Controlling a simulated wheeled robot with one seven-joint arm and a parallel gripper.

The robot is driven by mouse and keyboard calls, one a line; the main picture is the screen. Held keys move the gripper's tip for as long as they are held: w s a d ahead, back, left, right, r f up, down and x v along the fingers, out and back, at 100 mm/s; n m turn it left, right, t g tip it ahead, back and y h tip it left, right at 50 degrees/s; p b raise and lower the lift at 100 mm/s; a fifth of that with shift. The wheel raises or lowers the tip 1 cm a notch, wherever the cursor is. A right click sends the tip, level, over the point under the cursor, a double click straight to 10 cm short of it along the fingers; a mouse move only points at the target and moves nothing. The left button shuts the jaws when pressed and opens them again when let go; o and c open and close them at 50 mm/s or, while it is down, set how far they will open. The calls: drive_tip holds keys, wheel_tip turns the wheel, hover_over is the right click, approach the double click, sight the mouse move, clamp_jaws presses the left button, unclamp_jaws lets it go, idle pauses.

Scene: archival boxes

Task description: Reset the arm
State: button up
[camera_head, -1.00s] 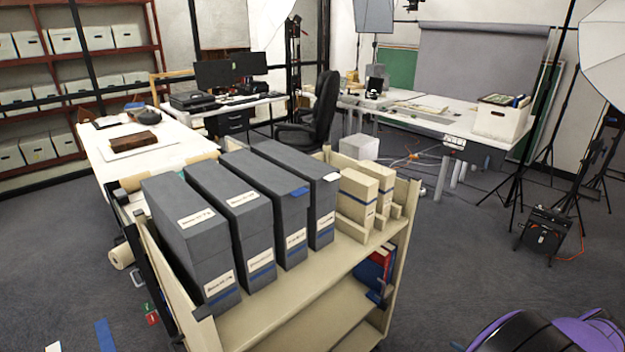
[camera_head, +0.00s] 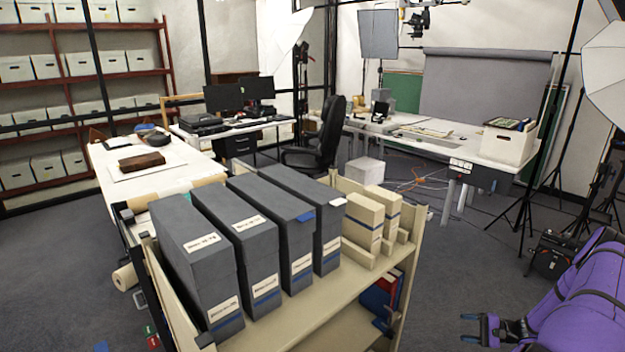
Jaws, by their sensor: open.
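My gripper (camera_head: 478,329) is at the lower right of the head view, at the end of my purple arm. Its two dark fingers, with bluish tips, point left and stand apart with nothing between them. It is to the right of the cream cart (camera_head: 318,315), apart from it, over the grey floor. Several dark grey archival boxes (camera_head: 196,262) stand upright in a row on the cart's top, with white labels and blue bands. Smaller cream boxes (camera_head: 364,220) stand at the right end of that row.
Red and blue books (camera_head: 381,295) sit on the cart's lower shelf. A white table (camera_head: 110,190) with a brown book (camera_head: 142,162) stands behind left. Light stands and a black case (camera_head: 552,255) are at the right, near my arm. Floor between cart and arm is clear.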

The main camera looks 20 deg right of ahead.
drive_tip(key=w+a+r+n+g, duration=0.2)
drive_tip(key=w+r+n+g, duration=0.15)
drive_tip(key=r, duration=0.75)
drive_tip(key=w+a+r+n+g, duration=0.25)
drive_tip(key=w+r, duration=0.25)
drive_tip(key=r, duration=0.6)
drive_tip(key=w+a+r+n+g+h, duration=0.1)
drive_tip(key=a+r+n+g+h, duration=0.1)
drive_tip(key=a+r, duration=0.7)
drive_tip(key=w+a+r+n+g+h, duration=0.1)
drive_tip(key=a+r+g+h, duration=0.3)
drive_tip(key=r, duration=0.9)
drive_tip(key=s+a+r+n+t+h, duration=0.1)
drive_tip(key=s+a+r+n+h, duration=0.1)
drive_tip(key=s+a+r, duration=0.45)
drive_tip(key=s+a+r+n+t+h, duration=0.1)
drive_tip(key=s+a+r+t, duration=0.15)
drive_tip(key=a+r, duration=0.6)
drive_tip(key=s+a+r+n+t+h, duration=0.1)
drive_tip(key=s+a+r, duration=0.1)
drive_tip(key=s, duration=0.7)
drive_tip(key=s+a+r+n+t+h, duration=0.1)
drive_tip(key=s+a+r+n+t, duration=0.1)
drive_tip(key=s+a, duration=0.3)
drive_tip(key=s, duration=0.4)
drive_tip(key=shift+a, duration=0.25)
drive_tip(key=shift+w, duration=0.1)
